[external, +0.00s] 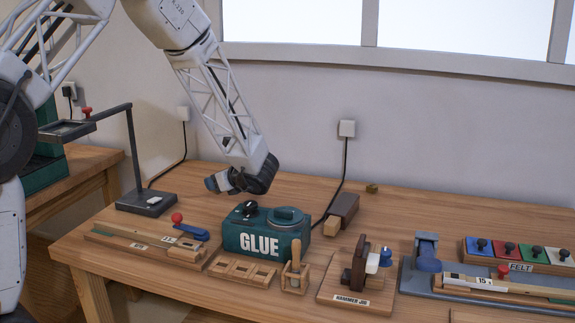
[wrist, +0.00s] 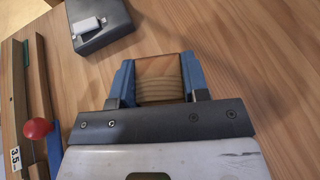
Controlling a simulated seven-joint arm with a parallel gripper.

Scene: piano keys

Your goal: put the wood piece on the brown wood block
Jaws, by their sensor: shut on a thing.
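My gripper (wrist: 158,82) is shut on a light wood piece (wrist: 158,78), held between its two blue fingers. In the external view my gripper (external: 215,184) is raised above the table, behind and left of the glue box; the piece cannot be made out there. A dark brown wood block (external: 343,207) lies on the table to the right of the glue box, apart from my gripper, with a lighter wood end (external: 332,226) at its front. Whether these are one object or two touching cannot be told.
The teal glue box (external: 265,231) stands between my gripper and the tray racks in front. The dark lamp base (wrist: 100,25) and a key assembly with a red knob (wrist: 38,128) lie to the left. A hammer jig (external: 350,298) is at front centre. The table's back right is mostly clear.

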